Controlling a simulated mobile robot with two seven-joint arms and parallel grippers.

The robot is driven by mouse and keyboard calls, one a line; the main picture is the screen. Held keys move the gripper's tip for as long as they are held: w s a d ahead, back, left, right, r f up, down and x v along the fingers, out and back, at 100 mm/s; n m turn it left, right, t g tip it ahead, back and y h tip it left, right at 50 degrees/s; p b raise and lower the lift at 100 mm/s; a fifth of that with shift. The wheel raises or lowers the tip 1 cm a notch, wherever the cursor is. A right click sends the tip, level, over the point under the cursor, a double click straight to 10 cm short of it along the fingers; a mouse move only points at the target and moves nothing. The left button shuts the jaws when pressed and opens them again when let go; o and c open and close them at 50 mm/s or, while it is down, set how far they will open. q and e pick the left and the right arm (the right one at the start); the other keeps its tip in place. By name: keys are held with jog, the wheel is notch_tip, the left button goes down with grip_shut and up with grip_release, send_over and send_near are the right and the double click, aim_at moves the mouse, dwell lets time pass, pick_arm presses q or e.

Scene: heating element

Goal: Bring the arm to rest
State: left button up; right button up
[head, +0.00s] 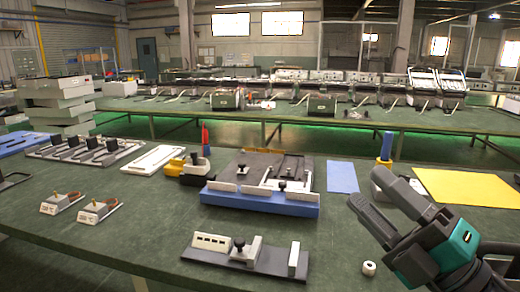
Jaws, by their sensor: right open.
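My right gripper (385,202) is at the lower right of the head view, above the green workbench (150,232). It is dark grey with a teal part, and its two fingers point up and left. They are apart, with nothing visible between them. A dark fixture with a blue front edge (262,203) stands to the left of the gripper, apart from it. My left gripper is not in view.
A small dark fixture (225,250) lies near the front, and a small white ring (369,268) lies below the right gripper. A yellow sheet (470,187) and a blue sheet (342,176) lie behind it.

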jog(key=d+f+m+g+h, duration=0.1)
jog(key=d+f+m+h, duration=0.4)
jog(key=f+m+h, duration=0.5)
jog(key=d+f+m+g+h, duration=0.1)
jog(key=d+f+m+h, duration=0.5)
jog(key=f+m, duration=0.4)
jog(key=s+a+f+m+g, duration=0.3)
jog(key=s+f+g, duration=0.3)
jog(key=s+f, duration=0.15)
jog(key=s+a+f+m+g, duration=0.2)
jog(key=s+a+f+g, duration=0.1)
jog(key=s+f+g, duration=0.5)
pick_arm(q)
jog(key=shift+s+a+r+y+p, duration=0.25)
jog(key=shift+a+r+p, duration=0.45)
jog(key=shift+p, duration=0.75)
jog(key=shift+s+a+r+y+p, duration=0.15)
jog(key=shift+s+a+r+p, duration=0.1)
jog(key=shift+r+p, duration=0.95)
pick_arm(e)
jog(key=w+a+f+t+y, duration=0.2)
jog(key=w+t, duration=0.4)
jog(key=t, duration=0.3)
jog(key=shift+w+a+f, duration=0.15)
jog(key=shift+w+f, duration=0.05)
jog(key=shift+f, duration=0.1)
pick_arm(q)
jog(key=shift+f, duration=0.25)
